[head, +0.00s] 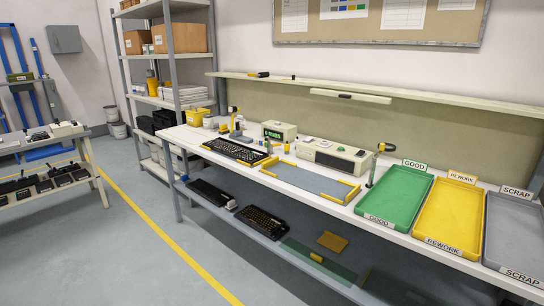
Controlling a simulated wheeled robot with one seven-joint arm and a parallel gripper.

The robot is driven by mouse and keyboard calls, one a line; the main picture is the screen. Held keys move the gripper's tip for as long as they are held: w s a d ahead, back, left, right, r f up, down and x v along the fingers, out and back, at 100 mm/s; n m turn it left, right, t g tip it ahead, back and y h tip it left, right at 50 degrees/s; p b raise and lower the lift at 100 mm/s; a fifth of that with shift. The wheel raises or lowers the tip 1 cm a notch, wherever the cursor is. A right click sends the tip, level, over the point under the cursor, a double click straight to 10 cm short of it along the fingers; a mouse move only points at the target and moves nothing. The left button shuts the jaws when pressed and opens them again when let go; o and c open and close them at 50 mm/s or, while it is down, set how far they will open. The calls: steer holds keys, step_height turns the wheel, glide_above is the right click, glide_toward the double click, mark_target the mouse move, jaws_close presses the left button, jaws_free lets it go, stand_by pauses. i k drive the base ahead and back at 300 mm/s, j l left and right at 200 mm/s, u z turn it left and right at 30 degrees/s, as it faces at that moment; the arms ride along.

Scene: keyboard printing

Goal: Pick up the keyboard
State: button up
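A black keyboard (236,151) lies flat on the white workbench, left of the middle, with small yellow parts at its edges. A second dark keyboard (262,222) lies on the lower shelf under the bench. Another dark, long item (210,193) lies on that shelf farther left; I cannot tell if it is a keyboard. My gripper is not in view.
The workbench (388,222) also holds a grey mat with yellow corner guides (310,180), a beige device (333,155), and green (397,197), yellow (449,214) and grey (513,235) trays. Shelving (173,60) stands behind left. The floor (130,240) in front is clear.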

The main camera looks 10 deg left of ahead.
mark_target(233, 150)
steer(key=i+j+u, duration=0.1)
steer(key=i+u, duration=0.35)
steer(key=i, duration=1.7)
